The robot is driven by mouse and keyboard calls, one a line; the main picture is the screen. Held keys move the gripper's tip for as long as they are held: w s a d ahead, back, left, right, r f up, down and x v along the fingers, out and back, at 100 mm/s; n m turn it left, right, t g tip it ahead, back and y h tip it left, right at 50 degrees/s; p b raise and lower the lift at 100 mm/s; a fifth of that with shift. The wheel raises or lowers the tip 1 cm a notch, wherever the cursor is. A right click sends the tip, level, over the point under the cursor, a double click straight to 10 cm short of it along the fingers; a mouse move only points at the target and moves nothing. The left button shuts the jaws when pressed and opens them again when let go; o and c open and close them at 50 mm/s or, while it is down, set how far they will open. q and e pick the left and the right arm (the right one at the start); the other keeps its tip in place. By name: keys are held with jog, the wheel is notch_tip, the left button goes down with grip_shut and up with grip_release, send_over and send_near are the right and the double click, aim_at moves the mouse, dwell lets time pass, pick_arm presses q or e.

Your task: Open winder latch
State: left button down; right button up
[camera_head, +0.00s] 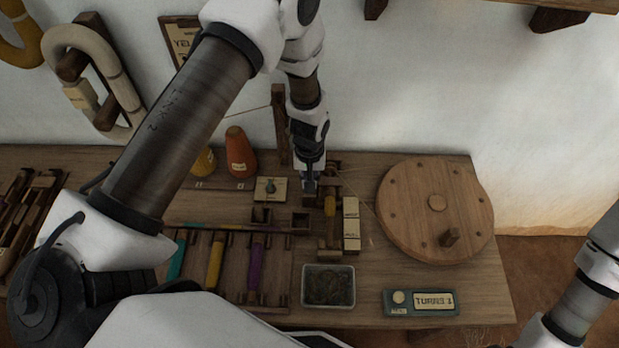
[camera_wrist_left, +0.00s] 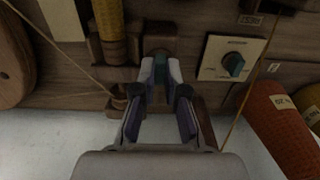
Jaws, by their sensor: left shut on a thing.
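My left gripper (camera_head: 309,187) reaches down to the winder at the back of the table. In the left wrist view its fingertips (camera_wrist_left: 160,72) are shut on a small teal piece, which looks like the winder latch (camera_wrist_left: 159,56). The latch sits in a dark wooden block, and the fingers hide part of it. Beside it is the winder's yellow bobbin (camera_wrist_left: 108,28), also seen in the head view (camera_head: 330,206). The large round wooden wheel (camera_head: 408,197) stands to the right. My right gripper is out of view; only part of its arm shows at the right edge.
A plate with a teal knob (camera_wrist_left: 234,66) lies close beside the gripper. Orange (camera_head: 240,155) and yellow (camera_head: 204,162) cones stand at the back left. A grey tray (camera_head: 329,268), a counter box (camera_head: 420,302) and a rack of coloured bobbins (camera_head: 215,262) lie in front.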

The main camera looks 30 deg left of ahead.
pick_arm(q)
jog(key=shift+s+f, duration=0.1)
jog(key=shift+s, duration=0.05)
jog(key=c, duration=1.2)
grip_release()
notch_tip(320, 180, up, 12)
